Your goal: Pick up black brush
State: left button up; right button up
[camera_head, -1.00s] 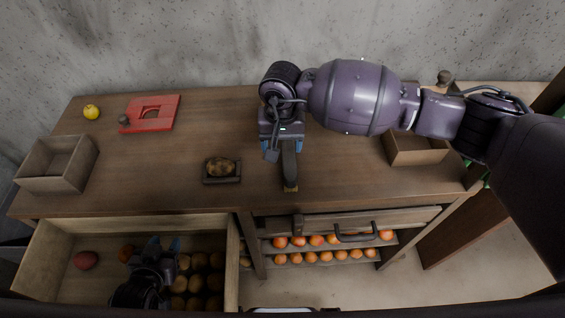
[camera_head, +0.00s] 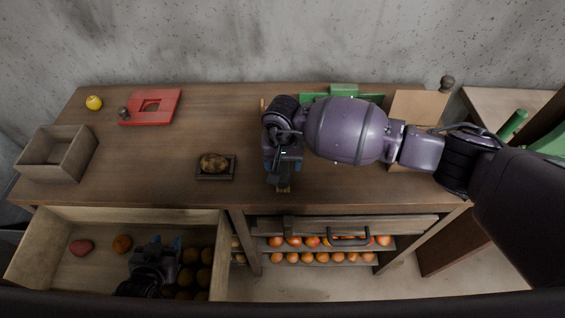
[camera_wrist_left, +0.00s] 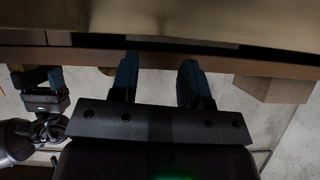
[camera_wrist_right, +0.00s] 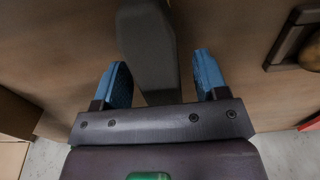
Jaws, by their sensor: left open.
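The dark elongated thing that I take for the black brush lies on the tabletop under my right gripper (camera_head: 283,165). My left gripper (camera_head: 164,246) is open and empty, low over the open drawer. Its spread fingers (camera_wrist_left: 157,75) also show in the left wrist view.
The open drawer (camera_head: 135,216) holds several round brown items. A small dark tray (camera_head: 232,176) with a brown lump stands left of my right gripper. A red board (camera_head: 172,112), yellow fruit (camera_head: 94,102) and grey box (camera_head: 28,160) are at left. A green object (camera_head: 344,90) stands behind.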

jog(key=c, duration=1)
notch_tip(320, 180, up, 20)
jog(key=b, duration=0.2)
